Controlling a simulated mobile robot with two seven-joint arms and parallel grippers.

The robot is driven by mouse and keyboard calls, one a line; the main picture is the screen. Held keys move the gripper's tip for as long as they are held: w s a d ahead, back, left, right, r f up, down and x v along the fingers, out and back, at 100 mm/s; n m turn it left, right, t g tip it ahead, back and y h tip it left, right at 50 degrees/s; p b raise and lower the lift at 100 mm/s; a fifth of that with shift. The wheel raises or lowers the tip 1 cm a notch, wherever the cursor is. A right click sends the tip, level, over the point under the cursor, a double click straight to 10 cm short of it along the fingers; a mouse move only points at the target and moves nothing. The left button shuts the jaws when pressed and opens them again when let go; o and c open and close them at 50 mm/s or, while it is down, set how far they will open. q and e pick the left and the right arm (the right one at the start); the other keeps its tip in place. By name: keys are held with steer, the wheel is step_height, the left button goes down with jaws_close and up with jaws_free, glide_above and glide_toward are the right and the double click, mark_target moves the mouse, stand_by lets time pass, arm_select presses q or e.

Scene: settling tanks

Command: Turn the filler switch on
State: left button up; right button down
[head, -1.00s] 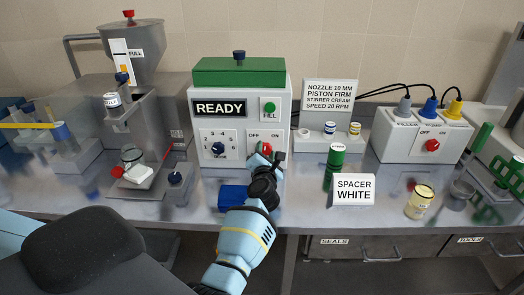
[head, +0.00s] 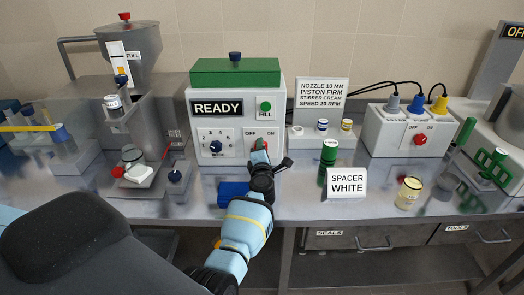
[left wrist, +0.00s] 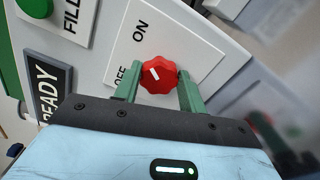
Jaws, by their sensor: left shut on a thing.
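The filler switch is a red knob (left wrist: 159,74) with a white mark, on a panel lettered OFF and ON, on the white box (head: 205,172) with the green lid. In the left wrist view the mark slants towards the lettered side; I cannot tell its exact setting. My left gripper (left wrist: 158,92) is shut on the knob, with a green finger on each side. In the head view the left gripper (head: 260,153) hides most of the knob. The box display reads READY (head: 218,108). My right gripper is not in view.
A green FILL button (head: 266,106) and a blue dial (head: 215,147) share the box front. A blue block (head: 232,192) lies before it. A green cylinder (head: 329,155) and the SPACER WHITE sign (head: 347,182) stand to the right. A grey hopper machine (head: 135,50) is on the left.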

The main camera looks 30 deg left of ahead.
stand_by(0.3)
arm_select(q)
steer(key=o, duration=1)
steer(key=shift+d, duration=0.1)
